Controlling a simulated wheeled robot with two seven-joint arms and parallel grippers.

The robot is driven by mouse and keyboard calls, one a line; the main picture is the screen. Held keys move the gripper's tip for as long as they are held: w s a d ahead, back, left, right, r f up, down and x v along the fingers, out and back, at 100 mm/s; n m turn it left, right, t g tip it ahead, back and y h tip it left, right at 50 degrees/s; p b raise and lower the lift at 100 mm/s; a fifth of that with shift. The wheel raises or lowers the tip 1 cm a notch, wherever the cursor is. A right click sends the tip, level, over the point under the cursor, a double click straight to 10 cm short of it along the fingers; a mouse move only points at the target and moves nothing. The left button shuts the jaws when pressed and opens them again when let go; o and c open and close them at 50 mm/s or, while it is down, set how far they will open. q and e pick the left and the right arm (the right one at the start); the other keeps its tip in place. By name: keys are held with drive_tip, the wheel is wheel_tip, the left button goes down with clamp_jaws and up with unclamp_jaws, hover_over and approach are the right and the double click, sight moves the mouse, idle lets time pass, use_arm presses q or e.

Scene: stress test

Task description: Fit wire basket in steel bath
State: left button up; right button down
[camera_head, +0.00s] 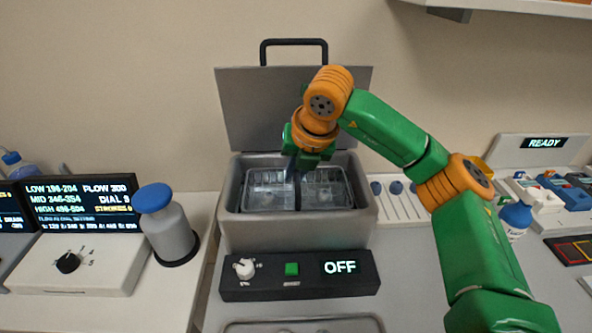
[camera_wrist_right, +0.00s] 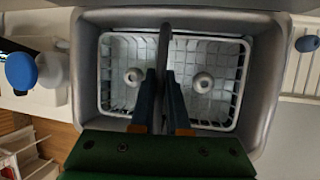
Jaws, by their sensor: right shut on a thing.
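The steel bath (camera_head: 295,229) stands in the middle with its lid (camera_head: 245,110) open upright behind it. The wire basket (camera_head: 328,190) is within the bath's opening, with the bath's walls around it. The right wrist view shows the basket's pale grid (camera_wrist_right: 215,55) inside the bath's grey rim (camera_wrist_right: 265,80). Two round metal pieces lie in it. My right gripper (camera_head: 290,176) points down over the middle, its fingers (camera_wrist_right: 169,75) shut on the basket's dark central handle. Whether the basket touches the bath's floor cannot be told. My left gripper is not in view.
A control panel reading OFF (camera_head: 300,275) sits in front of the bath. A blue-capped bottle (camera_head: 168,228) and a display unit (camera_head: 85,200) stand at left. At right are a small blue-capped bottle (camera_head: 515,216) and a READY unit (camera_head: 540,150). A tray rim lies at the front.

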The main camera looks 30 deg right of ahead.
drive_tip(key=shift+f, duration=0.2)
idle(0.4)
drive_tip(key=c, duration=1.2)
unclamp_jaws()
drive_tip(key=shift+r, duration=0.1)
drive_tip(key=shift+r+p, duration=1.55)
drive_tip(key=shift+r, duration=0.45)
